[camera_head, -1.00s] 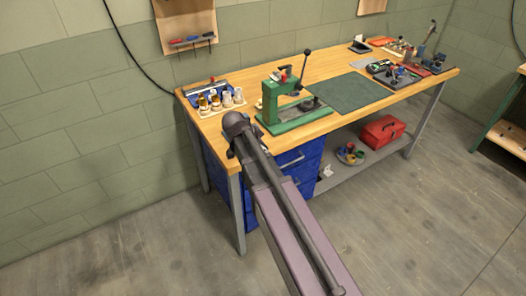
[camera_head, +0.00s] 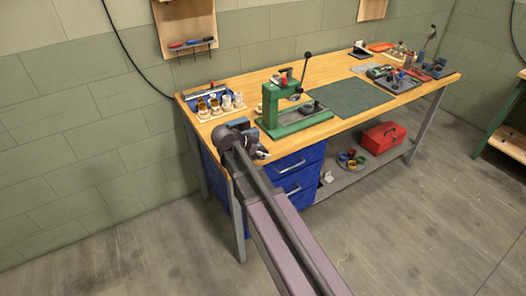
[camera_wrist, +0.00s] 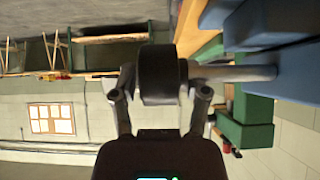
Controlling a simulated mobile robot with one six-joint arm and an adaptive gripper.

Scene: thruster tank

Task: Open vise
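The vise (camera_head: 240,126) is blue and sits at the front left corner of the workbench, partly hidden behind my arm. In the wrist view its blue body (camera_wrist: 285,85) fills the right side, and a grey rod (camera_wrist: 240,73) runs left from it. At the rod's left end is a dark, thick handle hub (camera_wrist: 162,75). My gripper (camera_wrist: 160,85) has its fingers on either side of this hub, seemingly touching it on both sides. In the head view my gripper (camera_head: 250,145) is just in front of the vise; its fingers are too small to read there.
The wooden workbench (camera_head: 320,72) holds a green press (camera_head: 285,104) right of the vise, a tray of cups (camera_head: 222,104) behind, and a dark green mat (camera_head: 348,97). Blue drawers (camera_head: 295,172) and a red toolbox (camera_head: 382,135) are below. The floor in front is clear.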

